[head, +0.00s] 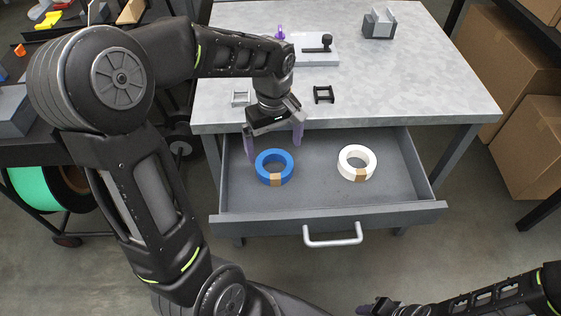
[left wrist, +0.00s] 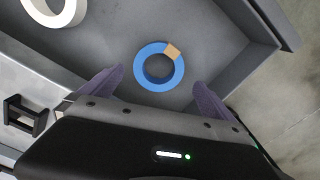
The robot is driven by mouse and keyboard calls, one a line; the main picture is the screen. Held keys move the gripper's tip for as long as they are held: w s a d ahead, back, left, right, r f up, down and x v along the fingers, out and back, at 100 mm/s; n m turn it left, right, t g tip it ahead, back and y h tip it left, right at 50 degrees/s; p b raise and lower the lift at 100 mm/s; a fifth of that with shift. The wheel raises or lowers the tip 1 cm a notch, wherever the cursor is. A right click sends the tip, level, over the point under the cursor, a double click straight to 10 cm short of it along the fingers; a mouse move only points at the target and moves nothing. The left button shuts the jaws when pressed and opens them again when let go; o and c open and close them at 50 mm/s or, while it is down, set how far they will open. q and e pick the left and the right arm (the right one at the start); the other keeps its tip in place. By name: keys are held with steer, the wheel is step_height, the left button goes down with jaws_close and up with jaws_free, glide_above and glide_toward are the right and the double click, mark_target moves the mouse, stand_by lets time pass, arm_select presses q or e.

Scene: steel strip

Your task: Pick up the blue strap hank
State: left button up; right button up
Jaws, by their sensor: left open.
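The blue strap hank (head: 274,167) is a blue ring with a tan band, lying flat in the left part of the open grey drawer (head: 320,203). It also shows in the left wrist view (left wrist: 151,81), ahead of and between the two purple fingers. My left gripper (head: 273,145) is open and empty, above the back left of the drawer, apart from the hank. It also shows in the left wrist view (left wrist: 154,88). My right arm shows at the bottom right of the head view; whether its gripper is open or shut does not show clearly (head: 376,307).
A white hank (head: 356,163) with a tan band lies to the right in the same drawer. A black frame (head: 324,94) and a grey frame (head: 241,98) sit on the table top (head: 420,85) near its front edge. Cardboard boxes (head: 510,75) stand at the right.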

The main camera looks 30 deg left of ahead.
mark_target(276, 172)
arm_select(q)
steer(key=shift+f, duration=1.3)
step_height(276, 172, down, 5)
steer(key=shift+d+f, duration=0.1)
steer(key=shift+c, duration=0.2)
steer(key=c, duration=1.4)
